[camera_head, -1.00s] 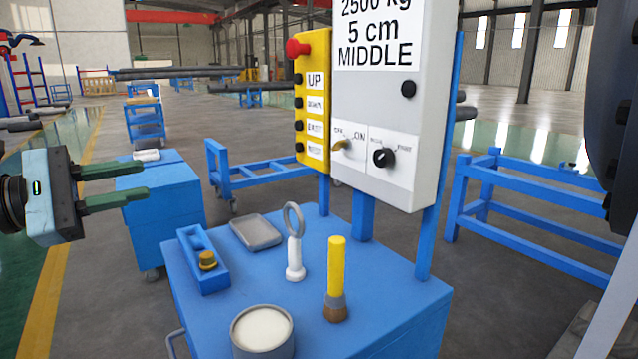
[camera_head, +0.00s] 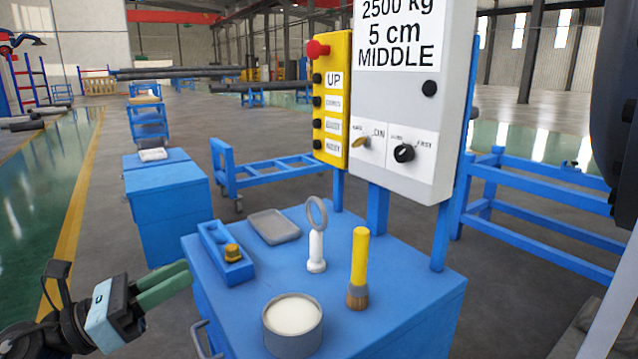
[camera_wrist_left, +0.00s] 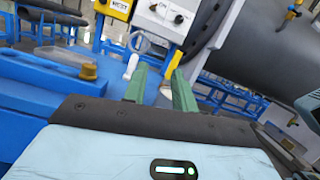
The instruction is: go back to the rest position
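My left gripper (camera_head: 189,274) is low at the left of the head view, to the left of the blue cart (camera_head: 390,332). In the left wrist view its two green fingers (camera_wrist_left: 160,84) stand apart with nothing held between them. My right gripper is not in view. On the cart stand a white-handled ring tool (camera_head: 316,245), a yellow-handled brush (camera_head: 358,270), a round tin with pale contents (camera_head: 293,318), a grey tray (camera_head: 274,227) and a blue holder with a yellow-brown knob (camera_head: 228,262).
A control box (camera_head: 412,120) and yellow button panel (camera_head: 333,100) rise behind the cart. A second blue cart (camera_head: 165,205) stands to the left. Blue frames (camera_head: 540,215) stand right. A large grey shell (camera_wrist_left: 275,60) shows in the left wrist view.

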